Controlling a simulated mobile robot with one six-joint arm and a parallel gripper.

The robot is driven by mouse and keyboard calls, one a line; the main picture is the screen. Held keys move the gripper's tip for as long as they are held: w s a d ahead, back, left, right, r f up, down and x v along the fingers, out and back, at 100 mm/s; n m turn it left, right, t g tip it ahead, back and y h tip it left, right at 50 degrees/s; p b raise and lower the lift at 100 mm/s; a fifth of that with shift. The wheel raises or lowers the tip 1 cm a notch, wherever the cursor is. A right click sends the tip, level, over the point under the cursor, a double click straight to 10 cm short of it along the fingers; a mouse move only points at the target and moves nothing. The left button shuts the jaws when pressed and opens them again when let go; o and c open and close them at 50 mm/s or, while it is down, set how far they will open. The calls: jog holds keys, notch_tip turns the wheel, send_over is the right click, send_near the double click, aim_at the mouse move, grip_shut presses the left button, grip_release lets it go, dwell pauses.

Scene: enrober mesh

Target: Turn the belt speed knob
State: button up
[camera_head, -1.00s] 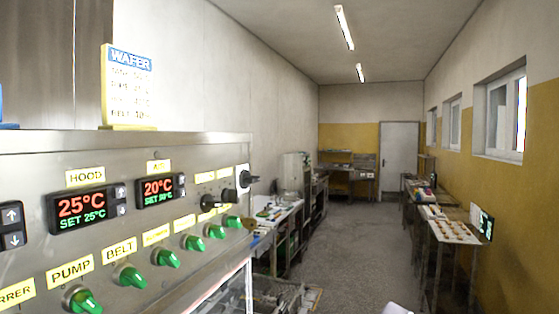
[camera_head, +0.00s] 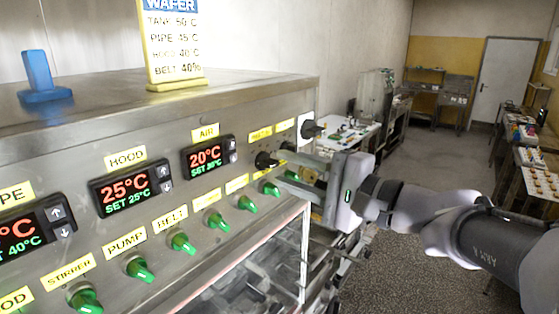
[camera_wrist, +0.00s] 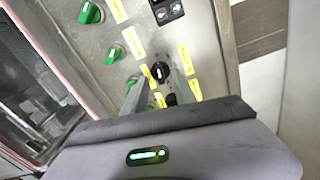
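A black knob (camera_head: 265,160) sits on the steel control panel (camera_head: 90,148), right of and below the AIR display. The small yellow labels near it are too blurred to read, so I cannot confirm it is the belt speed knob. In the wrist view the knob (camera_wrist: 160,71) shows between my two fingers, its pointer light-coloured. My gripper (camera_head: 288,170) is open in front of the panel, its fingers pointing at this knob. Whether the fingers touch it I cannot tell. A second black knob (camera_head: 310,128) is farther right on a white plate. A green switch (camera_head: 182,243) sits under the BELT label (camera_head: 170,219).
A row of green switches, including the PUMP switch (camera_head: 139,268), runs below the displays. A WAFER card (camera_head: 174,45) reading BELT 40% and a blue piece (camera_head: 42,78) stand on top of the machine. A glass-sided enclosure (camera_head: 250,262) lies below the panel.

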jog(key=shift+x, duration=1.1)
grip_shut()
jog(key=m+p, duration=0.1)
jog(key=m, duration=0.3)
jog(key=m+p, duration=0.1)
jog(key=m, duration=0.2)
jog(key=shift+r+m, duration=0.15)
jog(key=shift+m, duration=0.25)
jog(key=m+p, duration=0.3)
jog(key=m, duration=0.2)
jog(key=shift+p, duration=0.3)
jog(key=shift+w+m+p, duration=0.1)
jog(key=shift+m+p, duration=0.8)
jog(key=shift+m, duration=0.7)
